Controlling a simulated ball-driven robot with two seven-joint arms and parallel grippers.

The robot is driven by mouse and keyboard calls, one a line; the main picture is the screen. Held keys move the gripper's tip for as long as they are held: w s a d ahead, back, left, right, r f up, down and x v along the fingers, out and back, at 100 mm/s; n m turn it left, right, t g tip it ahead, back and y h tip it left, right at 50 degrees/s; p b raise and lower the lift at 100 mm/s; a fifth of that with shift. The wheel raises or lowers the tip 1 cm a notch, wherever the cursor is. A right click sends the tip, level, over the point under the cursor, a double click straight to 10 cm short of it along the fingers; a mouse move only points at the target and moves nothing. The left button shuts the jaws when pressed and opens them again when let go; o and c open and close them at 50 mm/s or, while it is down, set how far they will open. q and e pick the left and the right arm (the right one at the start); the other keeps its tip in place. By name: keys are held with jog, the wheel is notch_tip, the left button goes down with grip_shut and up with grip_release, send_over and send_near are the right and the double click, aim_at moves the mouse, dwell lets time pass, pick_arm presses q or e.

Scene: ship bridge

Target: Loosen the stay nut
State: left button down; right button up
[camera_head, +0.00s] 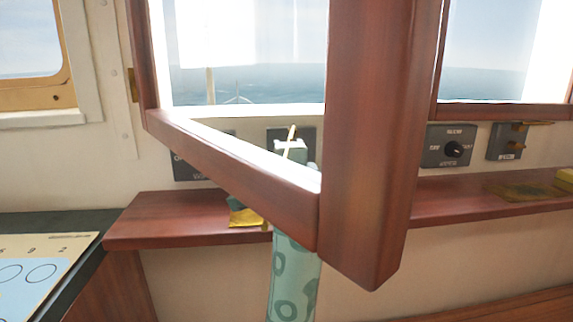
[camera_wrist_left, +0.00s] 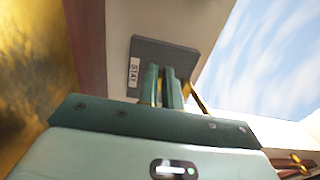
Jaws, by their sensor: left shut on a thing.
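The dark plate labelled STAY (camera_wrist_left: 165,55) is on the wall in the left wrist view. My left gripper (camera_wrist_left: 166,85) points at it, its two teal fingers close together. They are shut on the stay nut, which is mostly hidden between them. A thin brass piece (camera_wrist_left: 198,98) sticks out beside the fingers. In the head view the left gripper (camera_head: 291,150) is seen through the open window sash, in front of a dark wall plate (camera_head: 308,134). The sash hides part of my arm. My right gripper is in neither view.
The wooden window sash (camera_head: 240,175) swings out towards me, its thick edge (camera_head: 370,150) close in front. A wooden shelf (camera_head: 150,220) runs along the wall. Switch plates (camera_head: 450,146) are at right.

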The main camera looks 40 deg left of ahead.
pick_arm(q)
jog(key=shift+f, duration=0.2)
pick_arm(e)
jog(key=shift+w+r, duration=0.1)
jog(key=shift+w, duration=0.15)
pick_arm(q)
jog(key=c, duration=1.6)
grip_release()
jog(key=shift+r, duration=0.1)
